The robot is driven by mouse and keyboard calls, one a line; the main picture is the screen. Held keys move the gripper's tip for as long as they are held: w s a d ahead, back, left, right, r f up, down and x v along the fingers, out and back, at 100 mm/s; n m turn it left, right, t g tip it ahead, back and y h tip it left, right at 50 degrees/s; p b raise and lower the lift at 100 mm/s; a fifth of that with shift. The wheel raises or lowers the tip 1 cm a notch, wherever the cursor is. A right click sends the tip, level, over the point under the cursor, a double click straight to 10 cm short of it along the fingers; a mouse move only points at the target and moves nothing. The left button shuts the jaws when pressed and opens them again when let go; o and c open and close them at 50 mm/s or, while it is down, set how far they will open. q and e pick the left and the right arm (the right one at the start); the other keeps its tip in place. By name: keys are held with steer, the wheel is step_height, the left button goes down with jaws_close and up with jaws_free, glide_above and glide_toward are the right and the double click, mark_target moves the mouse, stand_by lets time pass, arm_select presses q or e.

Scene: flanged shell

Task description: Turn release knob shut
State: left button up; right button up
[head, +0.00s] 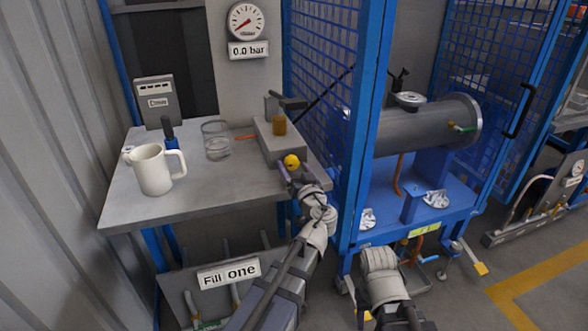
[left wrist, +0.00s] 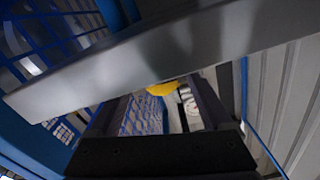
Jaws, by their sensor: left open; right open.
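The yellow release knob (head: 291,161) sits at the near end of a grey block (head: 279,143) on the workbench's right side. My left gripper (head: 297,176) is open, just in front of and below the knob. In the left wrist view the yellow knob (left wrist: 162,88) shows between my two dark fingers, partly covered by a grey edge crossing the picture. I cannot tell whether the fingers touch it. My right arm's pale wrist (head: 380,262) is low in front of the blue frame; its jaws are hidden. The gauge (head: 246,21) above reads about zero, over a "0.0 bar" sign (head: 248,50).
A white jug (head: 153,172) and a clear glass (head: 215,141) stand on the grey workbench (head: 225,198). A blue post (head: 362,110) and mesh cage rise right of the bench. Behind them, a grey cylinder (head: 415,128) lies above a blue stand. Free floor is at the right.

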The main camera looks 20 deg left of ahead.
arm_select(q)
jaws_close()
steer(key=shift+m, duration=1.4)
jaws_free()
steer(key=shift+s, duration=0.1)
steer(key=v, duration=0.7)
steer(key=shift+s+d, duration=0.2)
steer(key=shift+s, duration=0.1)
